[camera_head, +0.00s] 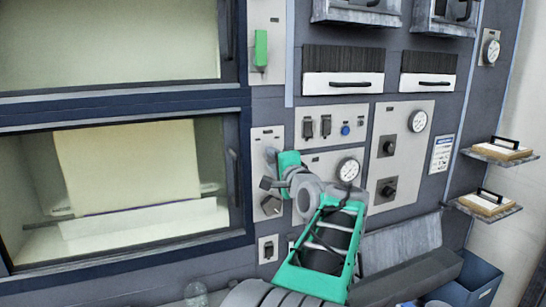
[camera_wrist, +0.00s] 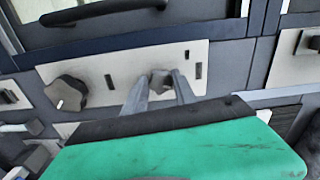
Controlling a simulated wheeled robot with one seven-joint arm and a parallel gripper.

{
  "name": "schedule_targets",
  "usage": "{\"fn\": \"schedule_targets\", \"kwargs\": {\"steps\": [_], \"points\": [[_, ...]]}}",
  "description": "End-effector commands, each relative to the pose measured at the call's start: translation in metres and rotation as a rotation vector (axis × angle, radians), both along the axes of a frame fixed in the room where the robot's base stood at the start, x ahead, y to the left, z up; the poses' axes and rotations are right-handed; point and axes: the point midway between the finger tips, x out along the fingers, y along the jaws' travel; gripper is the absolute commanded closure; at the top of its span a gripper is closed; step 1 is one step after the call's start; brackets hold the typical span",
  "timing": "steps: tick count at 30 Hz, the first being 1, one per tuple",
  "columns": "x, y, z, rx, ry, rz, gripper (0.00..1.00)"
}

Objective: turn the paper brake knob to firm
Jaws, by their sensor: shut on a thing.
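In the wrist view, my gripper (camera_wrist: 161,84) has its two grey fingers on either side of a small grey knob (camera_wrist: 160,77) in the middle of a pale panel (camera_wrist: 205,55). It is shut on this knob. A larger dark knob (camera_wrist: 66,92) with a white mark sits on the same panel to the left, clear of the fingers. In the head view, my gripper (camera_head: 268,170) is at the narrow panel (camera_head: 263,134) right of the lower window, and it hides the gripped knob. Labels and the gripped knob's pointer are not readable.
A dark slot and a small dark switch flank the gripped knob. In the head view, a window door handle (camera_head: 233,178) is just left of the panel. A gauge (camera_head: 348,169) and a switch panel (camera_head: 334,124) are to the right. Shelves with boxes stand far right.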

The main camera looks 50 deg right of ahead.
Motion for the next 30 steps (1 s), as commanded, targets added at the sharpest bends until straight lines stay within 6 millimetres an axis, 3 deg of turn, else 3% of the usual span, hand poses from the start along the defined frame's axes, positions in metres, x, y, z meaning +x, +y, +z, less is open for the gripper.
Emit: {"fn": "schedule_targets", "kwargs": {"steps": [12,30], "points": [[-0.0001,0.0001,0.0021,0.197,-0.117,0.0,1.0],[0.0001,0.0001,0.0013,0.232,-0.139,0.0,1.0]]}}
